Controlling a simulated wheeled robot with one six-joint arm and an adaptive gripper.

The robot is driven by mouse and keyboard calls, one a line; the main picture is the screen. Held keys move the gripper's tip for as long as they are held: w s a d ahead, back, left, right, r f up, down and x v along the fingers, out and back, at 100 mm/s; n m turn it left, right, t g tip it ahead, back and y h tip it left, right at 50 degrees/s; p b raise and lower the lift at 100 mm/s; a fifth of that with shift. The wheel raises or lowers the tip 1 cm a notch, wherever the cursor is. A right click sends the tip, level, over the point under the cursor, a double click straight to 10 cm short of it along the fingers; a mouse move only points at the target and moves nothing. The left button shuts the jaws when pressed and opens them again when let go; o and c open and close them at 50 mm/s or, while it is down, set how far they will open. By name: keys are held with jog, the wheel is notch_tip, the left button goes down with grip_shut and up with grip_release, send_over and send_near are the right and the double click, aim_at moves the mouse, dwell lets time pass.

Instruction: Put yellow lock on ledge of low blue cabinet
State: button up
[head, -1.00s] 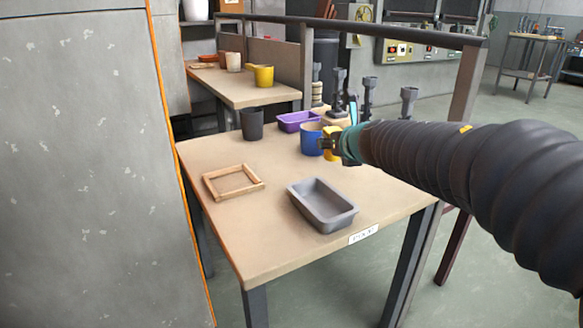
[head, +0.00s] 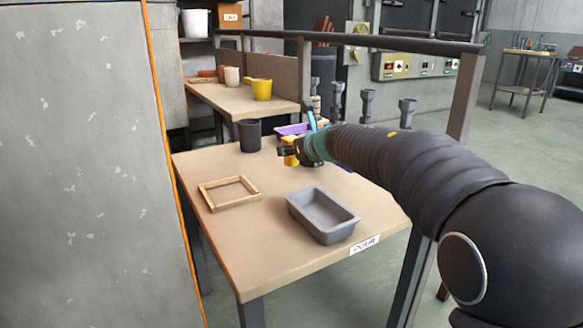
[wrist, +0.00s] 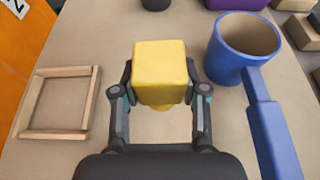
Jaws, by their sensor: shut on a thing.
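The yellow lock (wrist: 160,72) shows as a rounded yellow block in the wrist view, with a smaller yellow part below it. My gripper (wrist: 159,88) has one finger against each side of it and is shut on it. In the head view my gripper (head: 302,150) is over the far part of the near table, with a bit of the yellow lock (head: 289,158) showing at its tip. The lock appears held above the tabletop. No low blue cabinet or ledge can be made out in either view.
The near table (head: 245,245) carries a wooden frame (head: 203,196), a grey tray (head: 324,234), a dark cup (head: 250,136) and a purple tray (head: 291,130). A blue mug (wrist: 228,69) stands right of my gripper. A grey panel (head: 75,160) fills the left.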

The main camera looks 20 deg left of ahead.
aim_at(296, 163)
jog(key=shift+w+a+f, duration=0.4)
jog(key=shift+w, duration=0.2)
jog(key=shift+f+b, duration=1.25)
jog(key=shift+f, duration=0.7)
jog(key=shift+f, duration=0.2)
jog(key=o, duration=1.2)
jog(key=shift+r, duration=0.15)
jog(key=shift+s+d+r, duration=0.1)
jog(key=shift+d+r, duration=0.05)
jog(key=v, duration=1.1)
jog(key=shift+s+d, duration=0.2)
jog(key=shift+s, duration=0.05)
